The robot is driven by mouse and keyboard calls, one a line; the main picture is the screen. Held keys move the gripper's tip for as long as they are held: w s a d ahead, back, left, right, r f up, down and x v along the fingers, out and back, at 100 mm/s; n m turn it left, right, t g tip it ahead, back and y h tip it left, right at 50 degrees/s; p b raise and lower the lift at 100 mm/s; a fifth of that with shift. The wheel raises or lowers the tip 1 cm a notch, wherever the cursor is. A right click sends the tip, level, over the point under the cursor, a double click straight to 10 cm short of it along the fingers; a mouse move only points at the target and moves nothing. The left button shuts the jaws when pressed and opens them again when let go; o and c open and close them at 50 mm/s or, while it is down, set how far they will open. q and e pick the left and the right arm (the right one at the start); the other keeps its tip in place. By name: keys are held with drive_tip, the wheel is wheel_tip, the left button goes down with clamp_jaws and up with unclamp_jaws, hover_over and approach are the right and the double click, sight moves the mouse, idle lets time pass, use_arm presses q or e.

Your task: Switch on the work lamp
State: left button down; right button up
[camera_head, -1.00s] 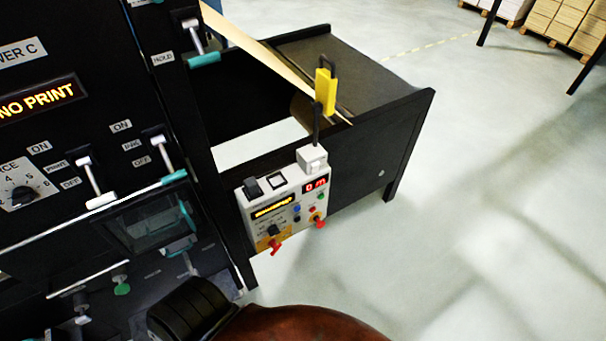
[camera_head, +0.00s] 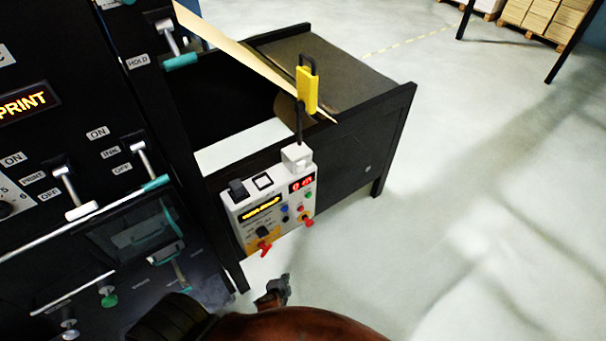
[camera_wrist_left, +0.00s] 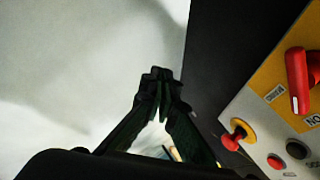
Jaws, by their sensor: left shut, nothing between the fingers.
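A grey control box (camera_head: 270,211) hangs on the black frame, with black switches on top, a lit amber display, small buttons and a red handle (camera_head: 264,249). A yellow block (camera_head: 307,90) on a dark stem rises from a white block (camera_head: 296,157) above it; I cannot tell which part is the work lamp or its switch. My left gripper (camera_head: 280,288) is below the box, apart from it, and is shut and empty. In the left wrist view its fingertips (camera_wrist_left: 160,78) meet left of the panel, whose red handle (camera_wrist_left: 298,80) and yellow-collared red knob (camera_wrist_left: 237,134) show. My right gripper is not visible.
A black machine with levers (camera_head: 70,190) and a lit print sign fills the left. A black-framed table (camera_head: 345,70) stands behind the box, with a pale strip (camera_head: 240,60) slanting over it. Grey floor (camera_head: 480,200) is open to the right.

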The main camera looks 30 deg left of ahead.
sight(301, 167)
use_arm(q)
drive_tip(key=w+r+m+t+y, duration=0.15)
drive_tip(key=w+r, duration=0.35)
drive_tip(key=r, duration=0.5)
drive_tip(key=w+r+m+t, duration=0.1)
drive_tip(key=w+r+t, duration=0.25)
drive_tip(key=r, duration=0.55)
wheel_tip(301, 167, up, 24)
drive_tip(key=w+d+m+t+y, duration=0.1)
drive_tip(key=d+m+t+y, duration=0.1)
drive_tip(key=t+y, duration=0.1)
drive_tip(key=shift+w+d+t+b, duration=0.3)
drive_tip(key=shift+w+d+t, duration=0.1)
drive_tip(key=shift+t, duration=0.4)
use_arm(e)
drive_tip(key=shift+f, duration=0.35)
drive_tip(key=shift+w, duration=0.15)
